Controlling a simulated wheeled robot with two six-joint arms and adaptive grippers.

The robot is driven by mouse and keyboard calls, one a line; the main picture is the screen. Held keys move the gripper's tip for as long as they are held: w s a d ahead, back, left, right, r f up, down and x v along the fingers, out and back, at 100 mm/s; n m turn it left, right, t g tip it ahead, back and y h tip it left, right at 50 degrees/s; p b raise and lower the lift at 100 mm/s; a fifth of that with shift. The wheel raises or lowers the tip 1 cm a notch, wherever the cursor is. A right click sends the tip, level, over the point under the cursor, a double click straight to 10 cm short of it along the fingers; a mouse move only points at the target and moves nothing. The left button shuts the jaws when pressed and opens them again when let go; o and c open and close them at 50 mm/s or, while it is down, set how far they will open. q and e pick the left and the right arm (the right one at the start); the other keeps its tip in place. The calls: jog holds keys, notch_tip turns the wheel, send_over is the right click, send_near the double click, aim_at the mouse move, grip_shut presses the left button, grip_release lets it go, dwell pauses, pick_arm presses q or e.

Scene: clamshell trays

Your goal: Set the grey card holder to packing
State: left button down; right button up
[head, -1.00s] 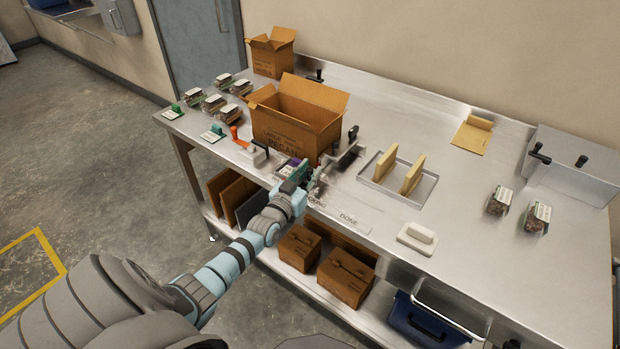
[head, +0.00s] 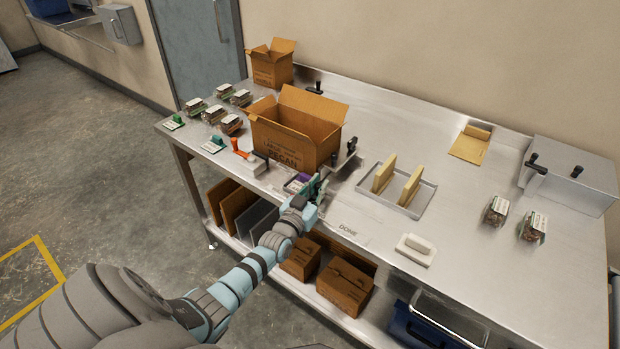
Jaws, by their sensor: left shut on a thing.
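My left gripper (head: 316,188) is at the front edge of the steel table, beside the label strip (head: 348,229). It is shut on a small grey thing that looks like the grey card holder, mostly hidden by the fingers. The word DONE shows on the strip to the right of the gripper. The PACKING label is hidden behind my gripper and wrist. I cannot tell whether the holder touches the strip. My right gripper is not in view.
A purple-topped item (head: 303,178) lies just left of the gripper. A large open carton (head: 295,146) stands behind it. A metal tray (head: 417,202) with two upright tan pieces is to the right. A white block (head: 415,248) sits near the front edge.

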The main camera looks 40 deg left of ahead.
pick_arm(q)
jog(key=d+p, duration=0.3)
jog(key=d, duration=0.5)
jog(key=shift+w, duration=0.1)
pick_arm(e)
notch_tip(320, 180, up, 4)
pick_arm(q)
jog(key=c, duration=1.8)
grip_release()
jog(key=s, duration=0.4)
jog(key=s+d, duration=0.1)
jog(key=s, duration=0.3)
jog(key=s+d, duration=0.1)
jog(key=s, duration=0.3)
jog(key=shift+d, duration=0.1)
jog(key=shift+w, duration=0.1)
